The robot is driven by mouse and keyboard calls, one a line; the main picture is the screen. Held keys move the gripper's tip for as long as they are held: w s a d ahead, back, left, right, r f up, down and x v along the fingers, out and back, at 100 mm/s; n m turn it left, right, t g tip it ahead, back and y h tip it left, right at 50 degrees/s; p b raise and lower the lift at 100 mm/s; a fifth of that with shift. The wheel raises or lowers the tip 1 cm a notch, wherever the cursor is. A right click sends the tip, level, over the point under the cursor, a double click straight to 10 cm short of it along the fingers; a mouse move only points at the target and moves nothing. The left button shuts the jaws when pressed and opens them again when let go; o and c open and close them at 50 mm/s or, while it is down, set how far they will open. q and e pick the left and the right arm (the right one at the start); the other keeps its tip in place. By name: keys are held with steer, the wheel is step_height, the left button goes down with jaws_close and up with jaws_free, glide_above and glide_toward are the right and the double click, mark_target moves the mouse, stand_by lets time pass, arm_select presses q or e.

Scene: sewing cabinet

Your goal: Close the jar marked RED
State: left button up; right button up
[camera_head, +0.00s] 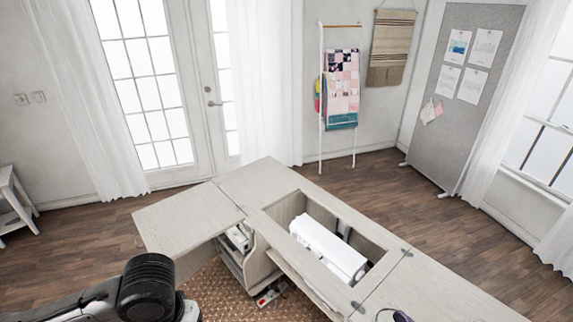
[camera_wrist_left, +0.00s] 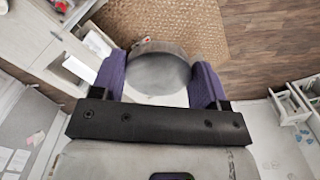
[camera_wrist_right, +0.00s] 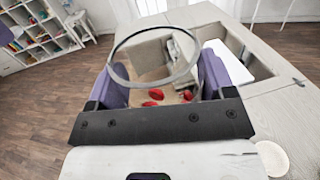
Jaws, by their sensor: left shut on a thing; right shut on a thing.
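My left gripper (camera_wrist_left: 160,80) shows in the left wrist view with its purple fingers shut on the sides of a round grey metal lid (camera_wrist_left: 158,71). My right gripper (camera_wrist_right: 161,82) shows in the right wrist view, shut on a clear glass jar (camera_wrist_right: 154,95). The jar's round rim is open, with no lid on it, and several red pieces show inside. No RED marking can be read in these views. Neither gripper shows in the head view, so I cannot tell how far apart lid and jar are.
The pale sewing cabinet (camera_head: 262,187) has an open well holding a white sewing machine (camera_head: 327,247). A round white object (camera_wrist_right: 272,158) lies on the cabinet top. A woven rug (camera_head: 212,288) lies below. A white stool (camera_head: 14,207) stands far left.

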arm_select(q)
steer(key=s+r+p, duration=0.3)
steer(key=r+p, duration=1)
steer(key=r, duration=0.1)
steer(key=shift+s+a, duration=0.15)
steer(key=shift+a, duration=0.15)
arm_select(e)
step_height(320, 180, up, 12)
steer(key=shift+r, duration=0.25)
arm_select(q)
steer(key=shift+r, duration=0.1)
arm_select(e)
steer(key=w+a+f+n+g+y, duration=0.2)
steer(key=a+n+g+y, duration=0.6)
steer(key=a, duration=0.6)
steer(key=shift+a+g, duration=0.3)
steer(key=shift+g, duration=0.4)
steer(key=shift+f, duration=0.1)
